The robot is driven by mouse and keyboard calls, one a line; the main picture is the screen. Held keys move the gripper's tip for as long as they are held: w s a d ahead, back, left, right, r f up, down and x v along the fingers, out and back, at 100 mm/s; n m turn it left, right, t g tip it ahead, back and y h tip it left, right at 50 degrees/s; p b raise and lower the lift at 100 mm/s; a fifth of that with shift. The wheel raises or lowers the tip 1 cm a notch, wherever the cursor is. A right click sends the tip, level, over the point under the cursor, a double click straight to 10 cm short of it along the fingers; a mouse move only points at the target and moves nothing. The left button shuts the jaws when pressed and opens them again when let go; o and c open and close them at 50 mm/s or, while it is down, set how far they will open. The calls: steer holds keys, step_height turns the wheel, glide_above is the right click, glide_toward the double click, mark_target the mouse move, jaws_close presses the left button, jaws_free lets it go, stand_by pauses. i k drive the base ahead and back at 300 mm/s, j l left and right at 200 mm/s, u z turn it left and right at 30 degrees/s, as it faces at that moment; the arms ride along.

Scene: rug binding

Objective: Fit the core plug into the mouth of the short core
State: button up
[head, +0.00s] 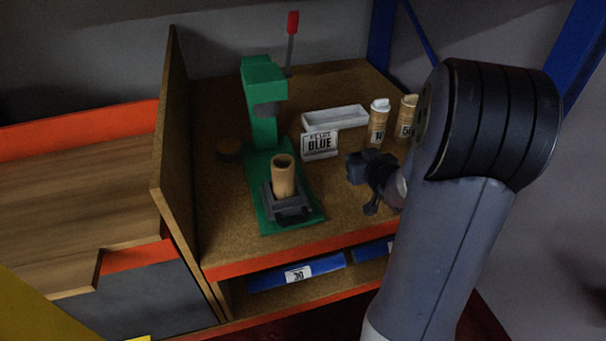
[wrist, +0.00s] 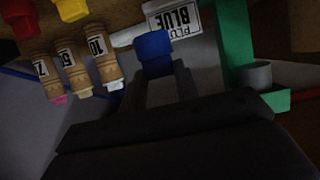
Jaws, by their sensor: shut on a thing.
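The short core (head: 283,178), a tan open tube, stands upright in a grey clamp on the green press (head: 264,115), mouth up. My gripper (head: 358,168) is to the right of the core, apart from it and about level with its lower part. In the wrist view my gripper (wrist: 160,78) is shut on a blue core plug (wrist: 153,47), which sticks out past the fingertips. In the head view the plug is hard to tell from the dark gripper. The short core is not clearly seen in the wrist view.
A white sign reading BLUE (head: 320,145) stands before a pale tray (head: 335,117). Labelled cores (head: 377,127) stand behind my gripper. A wooden side panel (head: 172,140) bounds the bench. A red-tipped lever (head: 292,35) rises behind.

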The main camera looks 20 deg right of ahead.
mark_target(283, 170)
steer(key=l+u, duration=0.65)
steer(key=l, duration=0.15)
